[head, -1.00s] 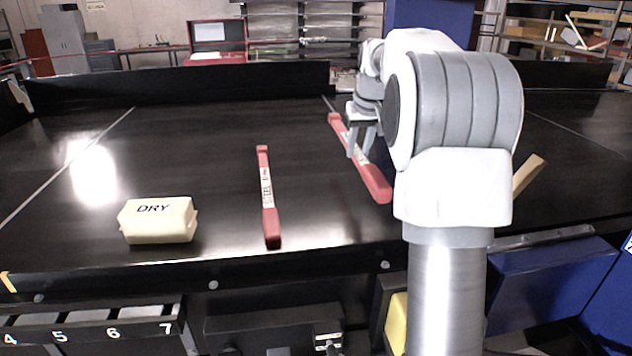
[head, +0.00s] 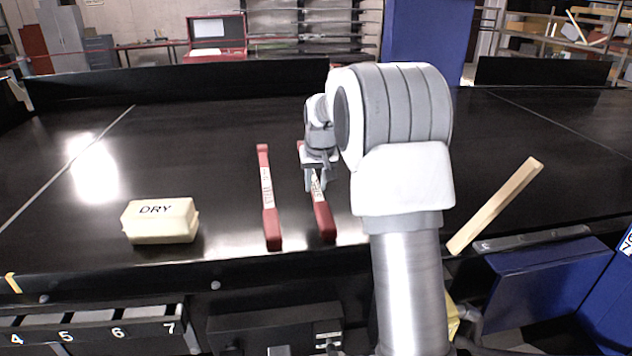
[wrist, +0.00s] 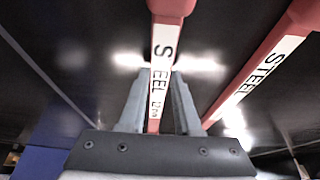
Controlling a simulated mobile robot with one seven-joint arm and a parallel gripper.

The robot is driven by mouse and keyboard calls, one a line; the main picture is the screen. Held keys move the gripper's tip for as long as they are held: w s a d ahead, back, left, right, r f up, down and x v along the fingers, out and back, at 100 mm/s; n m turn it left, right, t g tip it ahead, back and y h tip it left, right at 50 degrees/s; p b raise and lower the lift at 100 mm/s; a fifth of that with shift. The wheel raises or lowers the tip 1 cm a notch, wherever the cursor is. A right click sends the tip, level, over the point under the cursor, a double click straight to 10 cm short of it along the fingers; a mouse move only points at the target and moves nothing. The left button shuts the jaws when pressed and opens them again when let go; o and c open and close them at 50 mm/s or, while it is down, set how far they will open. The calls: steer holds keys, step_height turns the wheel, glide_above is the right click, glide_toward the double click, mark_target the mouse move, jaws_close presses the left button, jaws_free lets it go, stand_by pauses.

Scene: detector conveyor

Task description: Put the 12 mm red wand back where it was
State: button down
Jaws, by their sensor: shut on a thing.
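My gripper (head: 317,188) is shut on a red wand (head: 324,222) with a white label. In the wrist view, the held wand (wrist: 172,8) runs between the two fingers (wrist: 158,95); its label reads STEEL and ends in what looks like "2 m", partly hidden. A second red wand (head: 270,226) lies on the black belt just left of the held one, roughly parallel and apart from it. It shows on the right in the wrist view (wrist: 228,92), also labelled STEEL, its size out of view. Whether the held wand touches the belt I cannot tell.
A cream block marked DRY (head: 160,222) sits on the belt (head: 200,160) at left. A pale wooden bar (head: 496,206) lies at the right near the front edge. Numbered slots (head: 90,328) are below the front left edge. The belt behind the wands is clear.

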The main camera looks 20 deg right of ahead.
steer(key=shift+f, duration=0.15)
steer(key=c, duration=0.6)
jaws_free()
